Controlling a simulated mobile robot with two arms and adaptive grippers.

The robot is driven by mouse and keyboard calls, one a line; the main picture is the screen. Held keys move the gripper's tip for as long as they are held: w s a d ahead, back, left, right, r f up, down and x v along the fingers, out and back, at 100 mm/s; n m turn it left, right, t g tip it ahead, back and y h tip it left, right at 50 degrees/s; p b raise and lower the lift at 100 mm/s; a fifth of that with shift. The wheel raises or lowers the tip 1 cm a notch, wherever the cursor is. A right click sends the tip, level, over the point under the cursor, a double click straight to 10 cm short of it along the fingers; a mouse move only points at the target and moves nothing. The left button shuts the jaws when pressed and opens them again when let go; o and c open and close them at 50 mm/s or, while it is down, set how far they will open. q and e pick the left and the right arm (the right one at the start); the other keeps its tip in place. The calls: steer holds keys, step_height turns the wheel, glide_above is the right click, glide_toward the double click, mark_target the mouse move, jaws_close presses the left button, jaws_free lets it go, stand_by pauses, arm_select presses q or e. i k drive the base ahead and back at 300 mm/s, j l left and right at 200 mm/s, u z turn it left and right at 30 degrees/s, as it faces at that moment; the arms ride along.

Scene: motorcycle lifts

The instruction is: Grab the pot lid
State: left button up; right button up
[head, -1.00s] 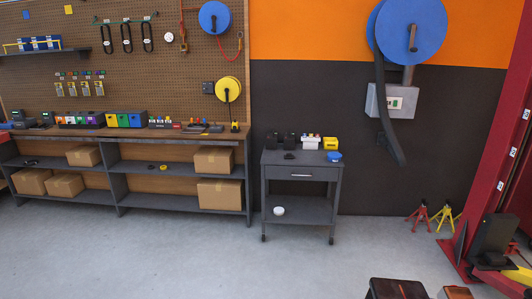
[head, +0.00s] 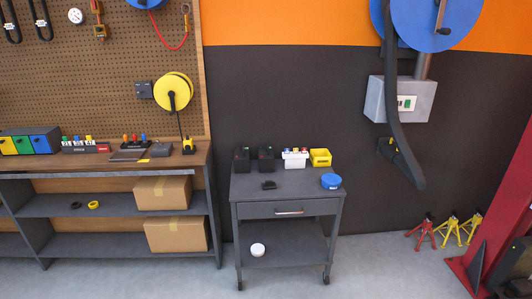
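No thing here is clearly a pot lid. A small round blue object (head: 331,181) lies on the right side of the grey cart's top (head: 290,187). A small round white object (head: 257,250) lies on the cart's lower shelf (head: 290,252), toward the left. Either could be a lid or a small container; I cannot tell at this size. Neither of my grippers shows in the head view.
Black boxes (head: 242,159), a white bin (head: 295,158) and a yellow bin (head: 320,157) stand along the cart's back. A workbench (head: 185,157) with cardboard boxes (head: 163,192) is to the left. Jack stands (head: 424,232) and a red lift post (head: 498,212) are right. Floor between is open.

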mark_target(268, 185)
steer(key=i+l+z, duration=0.1)
steer(key=i, duration=0.65)
steer(key=i+l, duration=0.25)
steer(key=i, duration=0.5)
steer(key=l+z, duration=0.05)
